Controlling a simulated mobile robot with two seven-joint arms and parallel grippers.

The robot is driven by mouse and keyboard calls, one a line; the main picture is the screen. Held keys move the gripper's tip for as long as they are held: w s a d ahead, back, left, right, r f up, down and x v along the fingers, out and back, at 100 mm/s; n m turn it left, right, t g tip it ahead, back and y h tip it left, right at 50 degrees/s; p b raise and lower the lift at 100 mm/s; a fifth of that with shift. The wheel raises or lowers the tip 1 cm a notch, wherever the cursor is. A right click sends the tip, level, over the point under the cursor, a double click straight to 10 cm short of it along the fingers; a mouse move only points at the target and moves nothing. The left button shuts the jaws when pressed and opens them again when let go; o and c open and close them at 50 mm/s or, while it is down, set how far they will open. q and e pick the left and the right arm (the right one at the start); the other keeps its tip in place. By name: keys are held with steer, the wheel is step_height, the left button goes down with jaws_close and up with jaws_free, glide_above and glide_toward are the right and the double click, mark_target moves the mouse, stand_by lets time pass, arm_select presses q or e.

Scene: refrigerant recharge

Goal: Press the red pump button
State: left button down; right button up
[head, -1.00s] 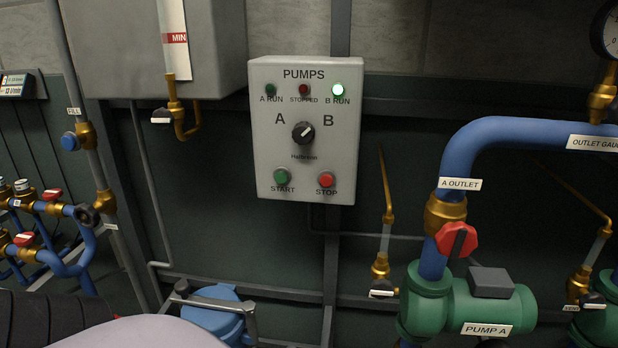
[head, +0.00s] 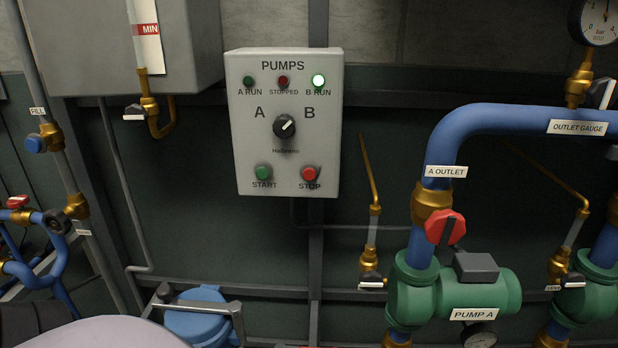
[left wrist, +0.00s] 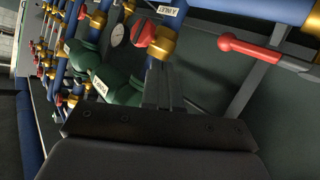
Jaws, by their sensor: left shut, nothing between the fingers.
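The red STOP button (head: 309,174) is at the lower right of the light grey PUMPS panel (head: 327,120) in the head view. A green START button (head: 263,173) is to its left. The STOPPED lamp (head: 283,80) looks dark red. My left gripper (left wrist: 163,88) shows in the left wrist view with its fingers together and empty. The panel is not clearly visible there, and neither gripper shows in the head view.
Pump A (head: 450,293), its blue outlet pipe (head: 530,117) and red valve handle (head: 445,228) are right of the panel. A thin brass-tipped pipe (head: 370,190) rises between them. A grey tank (head: 185,45) is at upper left. Space directly before the panel looks clear.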

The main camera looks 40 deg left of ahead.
mark_target(309, 173)
arm_select(q)
steer(key=w+a+r+n+t+b, duration=0.1)
steer(key=w+a+r+n+t, duration=0.15)
steer(key=r, duration=0.25)
steer(key=w+a+r+n+t, duration=0.1)
steer(key=w+r+n+t, duration=0.15)
steer(key=w+r, duration=0.2)
steer(key=a+r+n+t+y, duration=0.3)
steer(key=a+r+n+y, duration=0.2)
steer(key=r+n, duration=0.4)
steer(key=a+r+n+t+y+b, duration=0.1)
steer(key=a+r+n+t+y, duration=0.2)
steer(key=r+n, duration=0.6)
steer(key=a+r+y, duration=0.1)
steer(key=a+y, duration=0.1)
steer(key=shift+s+a+t+b, duration=0.3)
steer(key=shift+w+a+b, duration=0.55)
steer(key=shift+w+a, duration=0.9)
steer(key=shift+w, duration=0.25)
steer(key=shift+w+a+b, duration=0.55)
steer(key=shift+w+a, duration=0.85)
steer(key=shift+w, duration=0.3)
steer(key=shift+w+a, duration=0.1)
steer(key=shift+w, duration=0.05)
steer(key=shift+w+a, duration=0.15)
steer(key=shift+w, duration=0.05)
